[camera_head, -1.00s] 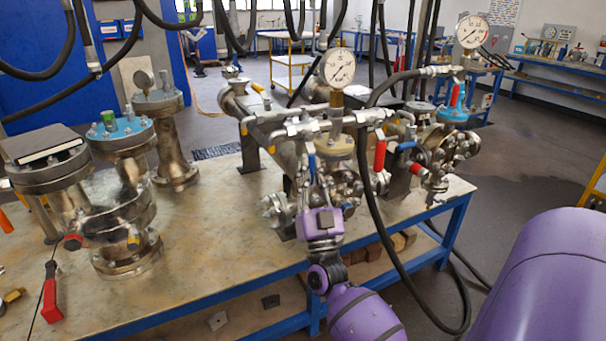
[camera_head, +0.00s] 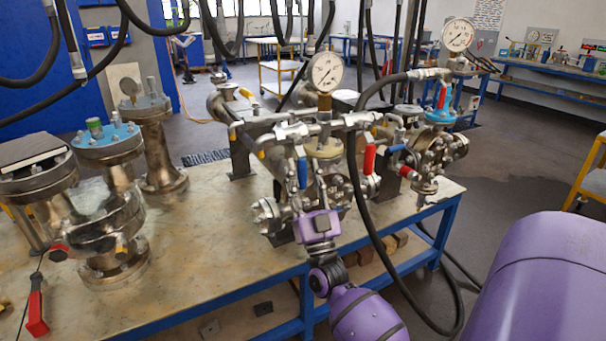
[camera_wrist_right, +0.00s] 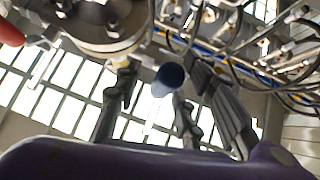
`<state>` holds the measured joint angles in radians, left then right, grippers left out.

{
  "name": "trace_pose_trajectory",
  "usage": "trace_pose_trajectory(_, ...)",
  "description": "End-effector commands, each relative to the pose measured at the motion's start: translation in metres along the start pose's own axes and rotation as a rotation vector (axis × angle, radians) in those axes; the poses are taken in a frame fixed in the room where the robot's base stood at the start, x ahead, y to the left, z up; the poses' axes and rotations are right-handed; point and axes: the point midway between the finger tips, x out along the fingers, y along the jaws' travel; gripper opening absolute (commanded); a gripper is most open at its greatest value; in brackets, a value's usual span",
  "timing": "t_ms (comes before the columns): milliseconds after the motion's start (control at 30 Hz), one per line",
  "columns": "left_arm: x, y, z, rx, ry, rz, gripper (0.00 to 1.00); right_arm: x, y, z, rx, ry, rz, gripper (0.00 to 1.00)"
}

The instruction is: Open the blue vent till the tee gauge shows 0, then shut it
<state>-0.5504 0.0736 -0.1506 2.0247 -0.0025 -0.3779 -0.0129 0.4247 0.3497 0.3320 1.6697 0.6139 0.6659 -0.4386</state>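The tee gauge (camera_head: 326,72) is a white round dial on a brass stem above the silver tee piping. Its needle is too small to read surely. The blue vent handle (camera_head: 302,172) hangs upright below the tee, just above my right gripper (camera_head: 308,198). The purple wrist hides much of the gripper in the head view. In the right wrist view the blue handle's end (camera_wrist_right: 168,80) shows between the dark fingers (camera_wrist_right: 152,105), which stand apart with gaps visible beside the handle. My left gripper is not in view.
A red handle (camera_head: 369,159) is close on the right, behind a black hose (camera_head: 357,190). A second gauge (camera_head: 458,35) and a blue-topped valve (camera_head: 440,116) stand farther right. Flanged vessels (camera_head: 108,150) fill the table's left. The bench front (camera_head: 200,300) is fairly clear.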

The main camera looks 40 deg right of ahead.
Motion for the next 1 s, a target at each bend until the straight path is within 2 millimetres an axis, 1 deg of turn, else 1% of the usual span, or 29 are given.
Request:
trace_pose_trajectory(200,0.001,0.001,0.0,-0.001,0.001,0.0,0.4,-0.001,-0.001,0.0,0.0,0.0,-0.001,0.36)
trace_pose_trajectory(267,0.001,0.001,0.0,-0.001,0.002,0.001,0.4,-0.004,-0.001,0.0,0.0,-0.001,-0.001,0.36)
trace_pose_trajectory(333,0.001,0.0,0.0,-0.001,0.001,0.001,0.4,-0.012,-0.001,0.001,0.0,-0.003,-0.002,0.36)
trace_pose_trajectory(467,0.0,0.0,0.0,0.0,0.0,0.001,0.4,-0.036,-0.001,0.001,-0.001,-0.005,-0.001,0.36)
trace_pose_trajectory(700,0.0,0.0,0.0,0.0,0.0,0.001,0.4,-0.088,0.0,0.001,0.0,-0.005,0.0,0.36)
trace_pose_trajectory(833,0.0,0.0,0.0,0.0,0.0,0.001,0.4,-0.107,0.0,0.001,-0.001,-0.003,0.0,0.36)
trace_pose_trajectory(1000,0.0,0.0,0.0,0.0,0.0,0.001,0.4,-0.119,0.0,0.0,0.0,-0.001,-0.001,0.36)
